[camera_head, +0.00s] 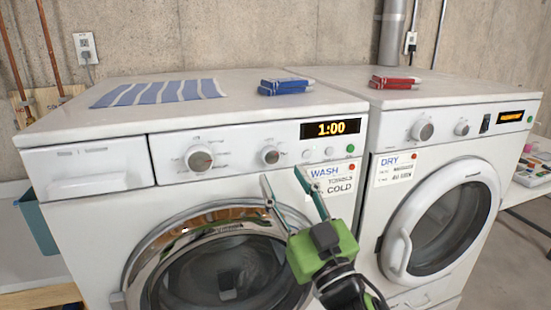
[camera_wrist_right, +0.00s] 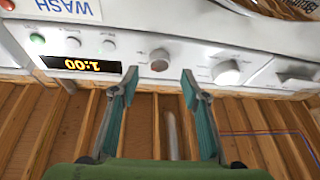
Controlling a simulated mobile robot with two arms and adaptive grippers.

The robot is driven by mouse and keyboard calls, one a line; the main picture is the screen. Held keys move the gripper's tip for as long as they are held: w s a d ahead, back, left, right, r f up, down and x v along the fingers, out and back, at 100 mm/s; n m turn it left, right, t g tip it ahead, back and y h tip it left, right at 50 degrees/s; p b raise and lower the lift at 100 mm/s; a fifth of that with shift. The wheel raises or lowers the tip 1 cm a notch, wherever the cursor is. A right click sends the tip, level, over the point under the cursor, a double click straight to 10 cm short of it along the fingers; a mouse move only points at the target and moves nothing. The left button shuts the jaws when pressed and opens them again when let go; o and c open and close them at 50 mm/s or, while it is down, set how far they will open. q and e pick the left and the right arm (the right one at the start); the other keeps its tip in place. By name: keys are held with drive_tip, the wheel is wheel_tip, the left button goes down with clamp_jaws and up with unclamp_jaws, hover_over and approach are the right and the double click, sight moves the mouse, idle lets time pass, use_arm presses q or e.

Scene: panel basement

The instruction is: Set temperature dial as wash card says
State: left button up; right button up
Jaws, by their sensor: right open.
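The wash card (camera_head: 332,181) hangs on the washer front below its display. It reads WASH, a smaller line that looks like TOWELS, and COLD. The washer panel has a large dial (camera_head: 199,158) and a smaller dial (camera_head: 270,155); their labels are too small to read. In the right wrist view the panel is upside down, with the smaller dial (camera_wrist_right: 159,60) beyond the fingertips and the large dial (camera_wrist_right: 226,72) to its right. My right gripper (camera_head: 282,184) is open and empty, below and apart from the smaller dial. My left gripper is not in view.
The washer display (camera_head: 334,129) reads 1:00, with two buttons and a green button below it. The round washer door (camera_head: 150,245) lies below. A dryer (camera_head: 450,150) with a DRY card (camera_head: 396,168) stands at right.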

sight(273, 159)
drive_tip(key=p+x, duration=0.1)
drive_tip(key=x, duration=0.4)
drive_tip(key=shift+d, duration=0.1)
drive_tip(key=c, duration=1.1)
